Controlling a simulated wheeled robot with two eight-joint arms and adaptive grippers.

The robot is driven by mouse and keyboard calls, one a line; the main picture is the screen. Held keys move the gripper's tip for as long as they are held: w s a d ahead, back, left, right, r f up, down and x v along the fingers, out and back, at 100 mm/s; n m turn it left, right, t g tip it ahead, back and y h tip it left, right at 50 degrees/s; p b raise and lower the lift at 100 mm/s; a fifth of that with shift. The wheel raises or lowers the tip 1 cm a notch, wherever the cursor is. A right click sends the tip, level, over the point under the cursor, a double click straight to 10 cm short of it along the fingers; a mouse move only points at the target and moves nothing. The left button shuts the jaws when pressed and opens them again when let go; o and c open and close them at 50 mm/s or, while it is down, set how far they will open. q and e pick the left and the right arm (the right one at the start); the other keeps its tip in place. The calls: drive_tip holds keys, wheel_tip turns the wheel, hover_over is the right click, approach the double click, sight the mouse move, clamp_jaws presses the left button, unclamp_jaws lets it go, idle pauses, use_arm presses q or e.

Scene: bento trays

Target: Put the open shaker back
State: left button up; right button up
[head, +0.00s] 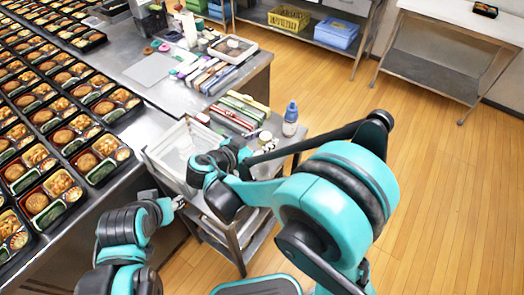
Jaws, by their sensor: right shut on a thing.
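My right arm reaches over the cart from the lower right, with its wrist above the cart's near side. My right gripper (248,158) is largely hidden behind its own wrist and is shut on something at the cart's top. A small pale shaker-like container (265,137) shows right by it; I cannot make out its top or whether it touches the fingers. My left gripper (178,202) is low beside the cart's left end, apart from things; its finger opening is too small to tell.
The metal cart (288,150) bears a pale tray (172,152), a blue-capped bottle (290,120) and several long coloured boxes (232,113). The long counter at left is full of bento trays (98,157). Wooden floor to the right is clear.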

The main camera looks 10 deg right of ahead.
drive_tip(key=shift+w+a+f, duration=0.1)
drive_tip(key=shift+w+f, duration=0.1)
drive_tip(key=shift+w, duration=0.05)
drive_tip(key=shift+f, duration=0.25)
drive_tip(key=shift+f+b, duration=1)
drive_tip(key=shift+f, duration=0.65)
drive_tip(key=shift+c, duration=0.2)
drive_tip(key=shift+f, duration=0.15)
drive_tip(key=o, duration=0.6)
drive_tip(key=shift+o, duration=0.2)
